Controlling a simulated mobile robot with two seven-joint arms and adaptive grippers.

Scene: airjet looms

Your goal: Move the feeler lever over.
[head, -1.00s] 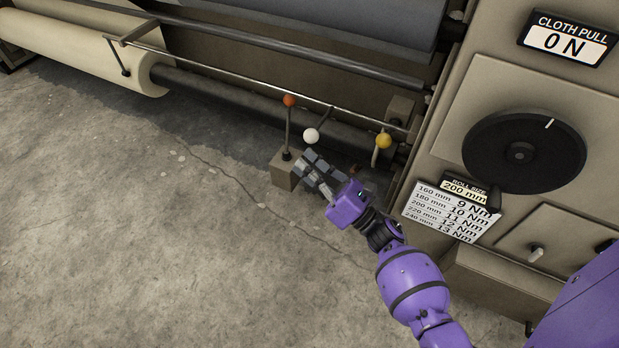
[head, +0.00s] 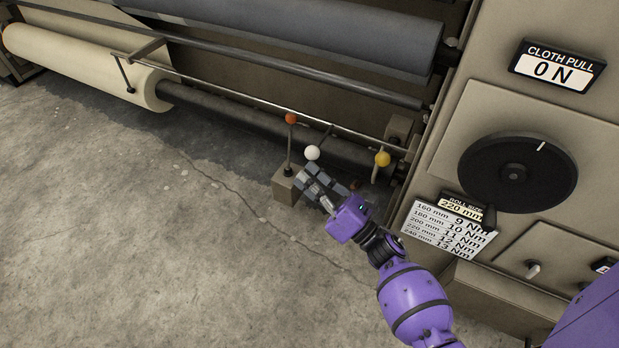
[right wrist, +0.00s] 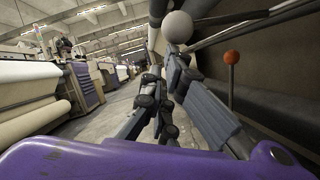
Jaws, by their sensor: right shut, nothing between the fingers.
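A lever with a white ball knob (head: 312,152) hangs from the long thin bar (head: 250,103) in front of the loom. An orange-knobbed lever (head: 290,118) stands on a small box to its left, and a yellow-knobbed lever (head: 383,159) is to its right. None is marked as the feeler lever. My right gripper (head: 312,181) is shut and empty, just below the white knob in the head view. In the right wrist view the white knob (right wrist: 177,27) is just past the fingertips; I cannot tell whether they touch. The orange knob (right wrist: 232,57) is to the right. My left gripper is not in view.
A cream cloth roll (head: 80,65) is at left. The concrete floor (head: 130,250) is clear.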

